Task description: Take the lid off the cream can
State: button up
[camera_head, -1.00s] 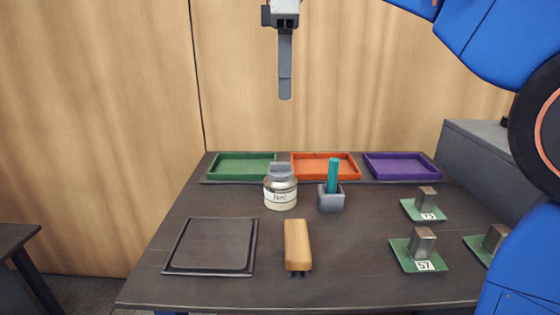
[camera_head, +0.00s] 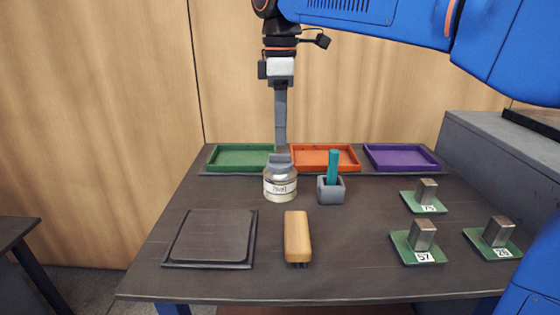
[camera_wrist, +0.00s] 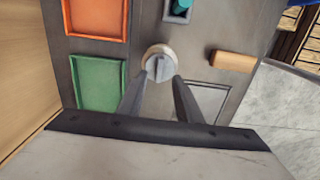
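The cream can (camera_head: 280,188) is a squat cream-coloured jar with a label, standing upright on the dark table. Its grey lid (camera_head: 280,162) with a raised grip is on top. My gripper (camera_head: 280,150) points straight down just above the lid in the head view; only a thin side of it shows there. In the wrist view the two fingers (camera_wrist: 156,84) are apart, and the lid (camera_wrist: 160,66) shows just beyond and between their tips. I cannot tell whether the fingertips touch it.
Green (camera_head: 241,158), orange (camera_head: 324,158) and purple (camera_head: 401,158) trays line the back. A grey holder (camera_head: 331,191) with a teal object stands close right of the can. A wooden-backed brush (camera_head: 297,237) and a dark square board (camera_head: 212,238) lie in front. Green plates with metal blocks sit right.

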aim_at(280, 154)
jog(key=shift+f, duration=2.6)
jog(key=shift+c, duration=0.3)
grip_shut()
